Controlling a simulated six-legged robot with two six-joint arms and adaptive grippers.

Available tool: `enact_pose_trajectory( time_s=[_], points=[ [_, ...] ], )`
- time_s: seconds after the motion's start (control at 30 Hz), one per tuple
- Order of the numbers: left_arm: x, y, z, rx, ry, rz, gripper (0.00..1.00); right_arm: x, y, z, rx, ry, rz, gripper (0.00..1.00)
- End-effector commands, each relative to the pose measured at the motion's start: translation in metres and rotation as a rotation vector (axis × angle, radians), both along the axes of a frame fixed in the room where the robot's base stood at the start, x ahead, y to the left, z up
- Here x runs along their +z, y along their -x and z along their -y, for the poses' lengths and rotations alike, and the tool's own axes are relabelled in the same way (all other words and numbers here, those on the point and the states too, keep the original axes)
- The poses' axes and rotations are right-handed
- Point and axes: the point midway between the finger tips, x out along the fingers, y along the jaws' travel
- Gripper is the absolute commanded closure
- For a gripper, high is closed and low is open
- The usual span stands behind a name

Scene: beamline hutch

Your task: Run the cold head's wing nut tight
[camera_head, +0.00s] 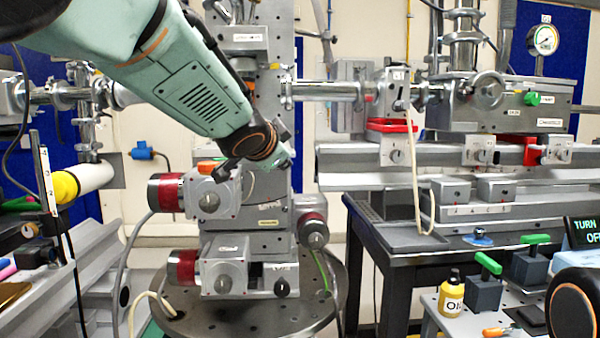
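My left arm reaches in from the upper left, and my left gripper (258,170) is at its end, in front of the grey stage column (268,215). The gripper is small, dark and partly hidden by my own wrist, so I cannot tell whether its fingers are open or shut or whether they touch anything. I cannot pick out the cold head or its wing nut with certainty; my arm covers part of the column's upper body. My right gripper is not in view; only a dark round joint of mine shows at the lower right.
Stages with red-ended motors (165,192) stand on a round perforated plate (250,322). A dark table (400,250) is at right. Nearer are an oil bottle (451,295), green-handled clamps (487,285) and a display (582,232). A yellow-ended white cylinder (90,180) lies left.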

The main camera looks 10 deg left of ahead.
Motion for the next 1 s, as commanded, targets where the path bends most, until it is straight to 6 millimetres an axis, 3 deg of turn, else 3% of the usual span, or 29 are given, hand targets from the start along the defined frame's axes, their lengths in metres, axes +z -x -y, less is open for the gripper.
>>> enact_pose_trajectory(
  time_s=[0.2,0.33,0.83,1.0],
  points=[
    [-0.027,0.003,0.0,-0.002,0.05,-0.046,0.87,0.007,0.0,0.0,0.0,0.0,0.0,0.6],
    [-0.034,0.004,0.0,-0.003,0.066,-0.055,0.87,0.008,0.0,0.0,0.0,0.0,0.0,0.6],
    [-0.036,0.005,0.0,-0.003,0.068,-0.059,0.87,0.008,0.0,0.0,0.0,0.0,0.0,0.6],
    [-0.028,0.004,0.001,-0.003,0.067,-0.079,0.87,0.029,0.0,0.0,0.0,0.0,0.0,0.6]
  ],
)
